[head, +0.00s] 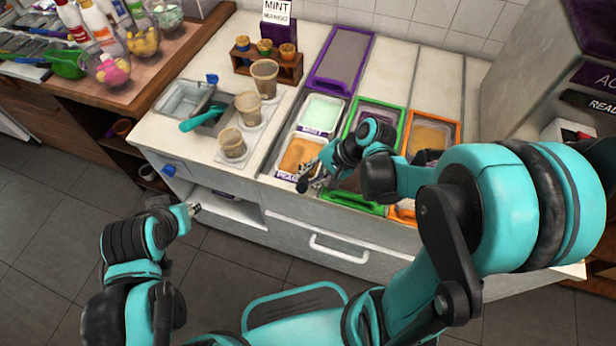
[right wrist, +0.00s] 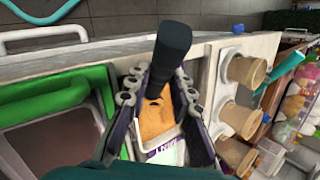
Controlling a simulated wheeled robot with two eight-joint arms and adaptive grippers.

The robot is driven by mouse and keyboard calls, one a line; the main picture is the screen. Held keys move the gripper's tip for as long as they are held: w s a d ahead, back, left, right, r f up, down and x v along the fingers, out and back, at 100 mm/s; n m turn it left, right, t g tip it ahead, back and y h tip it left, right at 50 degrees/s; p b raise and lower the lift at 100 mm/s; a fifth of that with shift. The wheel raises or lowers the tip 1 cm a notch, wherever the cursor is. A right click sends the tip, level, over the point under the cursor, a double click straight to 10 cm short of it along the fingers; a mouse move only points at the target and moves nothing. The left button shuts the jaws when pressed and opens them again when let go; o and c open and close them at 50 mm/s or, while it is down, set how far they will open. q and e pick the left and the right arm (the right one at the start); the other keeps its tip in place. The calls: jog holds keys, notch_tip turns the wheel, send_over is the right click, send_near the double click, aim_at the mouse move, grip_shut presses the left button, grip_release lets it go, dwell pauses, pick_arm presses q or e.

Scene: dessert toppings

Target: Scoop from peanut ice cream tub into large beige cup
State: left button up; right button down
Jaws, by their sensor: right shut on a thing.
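The peanut ice cream tub (head: 299,153) holds tan ice cream and has a purple front label. It is also in the right wrist view (right wrist: 156,122). My right gripper (head: 308,180) is at the tub's front right corner. It is shut on a dark handle (right wrist: 173,45), likely a scoop's; the scoop's head is not clear. Three beige cups stand in a row left of the tub. The back cup (head: 265,78) looks largest, with a middle cup (head: 248,108) and a front cup (head: 231,144). My left gripper (head: 195,208) is low before the counter, its jaw opening unclear.
A mint tub (head: 322,110) adjoins the peanut tub behind. Green-framed (head: 352,207) and orange-framed (head: 432,116) tubs lie to the right. A teal-handled utensil (head: 203,118) rests in the sink at left. A wooden rack (head: 268,67) with small cups stands behind the cups.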

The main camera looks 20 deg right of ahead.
jog(key=shift+w+d+f, duration=0.1)
jog(key=shift+f, duration=0.4)
jog(key=shift+w+d+r, duration=0.1)
jog(key=shift+w+d, duration=0.2)
jog(key=shift+w, duration=0.2)
jog(key=shift+w+d+b, duration=0.1)
jog(key=shift+w+d, duration=0.55)
jog(key=shift+w, duration=0.3)
jog(key=shift+w+d+b, duration=0.15)
jog(key=shift+w+d, duration=0.5)
jog(key=shift+w, duration=0.25)
jog(key=shift+w+d+b, duration=0.1)
jog(key=shift+w+d, duration=0.55)
jog(key=shift+w, duration=0.3)
jog(key=shift+s+a+n+h, duration=0.25)
jog(key=shift+s+n+h, duration=0.15)
jog(key=shift+n+h, duration=0.1)
jog(key=s+a+r+n+t+p, duration=0.1)
jog(key=s+r+p, duration=0.2)
jog(key=r+p, duration=0.6)
jog(key=shift+a+r+h, duration=0.2)
jog(key=shift+a+h, duration=0.2)
jog(key=shift+s, duration=0.1)
